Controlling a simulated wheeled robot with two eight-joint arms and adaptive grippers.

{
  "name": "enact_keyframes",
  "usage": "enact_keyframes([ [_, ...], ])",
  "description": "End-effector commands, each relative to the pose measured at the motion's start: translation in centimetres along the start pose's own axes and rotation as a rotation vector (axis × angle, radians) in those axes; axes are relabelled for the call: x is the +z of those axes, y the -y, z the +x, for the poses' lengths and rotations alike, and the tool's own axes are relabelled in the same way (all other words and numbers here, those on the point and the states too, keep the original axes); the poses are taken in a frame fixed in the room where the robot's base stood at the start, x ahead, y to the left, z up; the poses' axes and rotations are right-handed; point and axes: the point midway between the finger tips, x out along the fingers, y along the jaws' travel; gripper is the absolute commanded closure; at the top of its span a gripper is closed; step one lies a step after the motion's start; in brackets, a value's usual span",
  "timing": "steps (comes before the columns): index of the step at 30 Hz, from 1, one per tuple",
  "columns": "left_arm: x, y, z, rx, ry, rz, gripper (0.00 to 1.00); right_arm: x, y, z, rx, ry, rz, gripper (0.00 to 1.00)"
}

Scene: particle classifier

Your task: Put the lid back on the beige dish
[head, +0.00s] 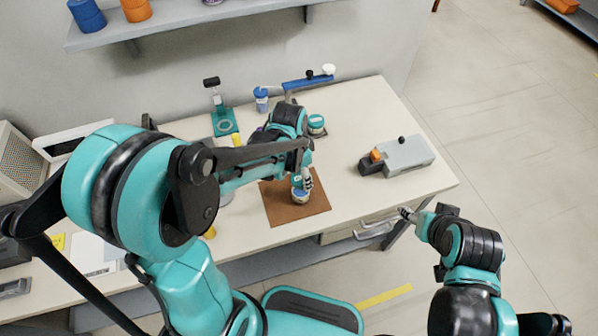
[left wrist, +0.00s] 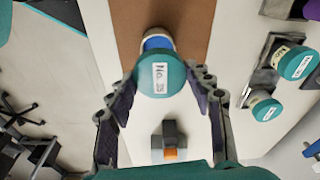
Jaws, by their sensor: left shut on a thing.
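My left gripper (left wrist: 160,76) is shut on a teal round lid (left wrist: 161,74) with a white label, one finger on each side. Just beyond the lid, the blue and pale side of a small dish (left wrist: 157,42) shows, partly hidden by the lid. In the head view the beige dish with a blue band (head: 300,196) stands on a brown mat (head: 282,211), with my left gripper (head: 304,178) right at its top. Whether lid and dish touch is not clear. My right gripper (head: 405,213) is off the table's front right; its jaw state is too small to tell.
Other teal-lidded containers (left wrist: 297,62) stand on dark holders beside the mat; one shows in the head view (head: 316,123). A grey device with an orange part (head: 405,156) is to the right. A blue-armed stand (head: 305,81) is behind. The table front right is clear.

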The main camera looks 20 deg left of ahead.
Motion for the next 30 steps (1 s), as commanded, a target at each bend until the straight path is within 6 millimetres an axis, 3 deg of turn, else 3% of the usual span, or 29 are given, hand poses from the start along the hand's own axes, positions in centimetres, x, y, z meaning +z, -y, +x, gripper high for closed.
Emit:
enact_keyframes([
  [18,0.5,0.0,4.5,0.000,0.000,0.000,0.77,2.1,0.0,3.0,0.000,0.000,0.000,0.47],
  [30,0.6,0.0,4.5,0.000,0.000,-0.001,0.77,2.2,0.0,3.0,0.000,0.000,0.000,0.47],
])
